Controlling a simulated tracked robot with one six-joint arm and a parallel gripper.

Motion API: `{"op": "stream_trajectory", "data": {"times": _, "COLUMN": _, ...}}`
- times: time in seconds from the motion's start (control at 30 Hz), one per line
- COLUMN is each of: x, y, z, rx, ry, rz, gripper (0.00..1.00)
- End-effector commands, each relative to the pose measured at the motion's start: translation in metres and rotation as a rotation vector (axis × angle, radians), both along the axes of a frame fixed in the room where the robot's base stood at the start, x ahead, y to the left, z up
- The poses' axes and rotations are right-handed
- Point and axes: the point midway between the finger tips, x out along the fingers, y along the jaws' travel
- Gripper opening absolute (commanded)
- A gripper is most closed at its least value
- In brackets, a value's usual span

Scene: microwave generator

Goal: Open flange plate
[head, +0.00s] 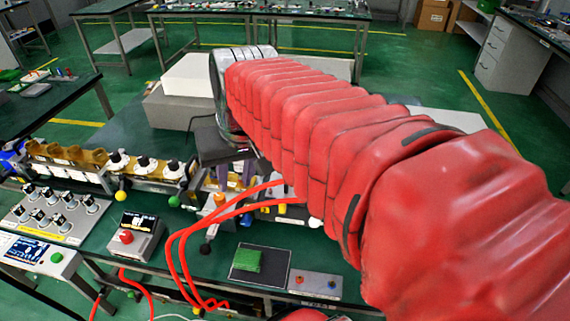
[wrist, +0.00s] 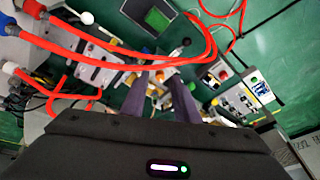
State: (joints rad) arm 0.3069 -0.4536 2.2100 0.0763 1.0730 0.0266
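My gripper (wrist: 160,82) reaches over the bench apparatus, and its two purple fingers are spread apart. Small metal parts of the apparatus show between and below the fingertips in the wrist view. I cannot tell whether the fingers touch them. In the head view my gripper (head: 235,178) is partly hidden behind my red-sleeved arm. The microwave assembly (head: 172,172) runs along the bench as a row of brass and metal sections with dark knobs. I cannot pick out the flange plate with certainty; my arm and gripper cover part of the assembly.
Red cables (head: 180,250) loop near my gripper, and they also cross the wrist view (wrist: 110,45). A control box (head: 136,236) with a red knob, a green block on a dark pad (head: 247,259) and a grey switch box (head: 315,284) stand in front. White and grey boxes (head: 187,100) stand behind.

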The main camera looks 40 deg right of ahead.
Motion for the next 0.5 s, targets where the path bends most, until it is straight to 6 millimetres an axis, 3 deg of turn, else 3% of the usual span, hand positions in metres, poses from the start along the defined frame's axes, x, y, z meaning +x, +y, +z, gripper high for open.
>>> {"op": "stream_trajectory", "data": {"times": 0.2, "x": 0.020, "y": -0.061, "z": 0.009, "rx": 0.077, "ry": 0.073, "rz": -0.176, "gripper": 0.28}}
{"op": "stream_trajectory", "data": {"times": 0.5, "x": 0.030, "y": -0.153, "z": 0.011, "rx": 0.198, "ry": 0.151, "rz": -0.400, "gripper": 0.28}}
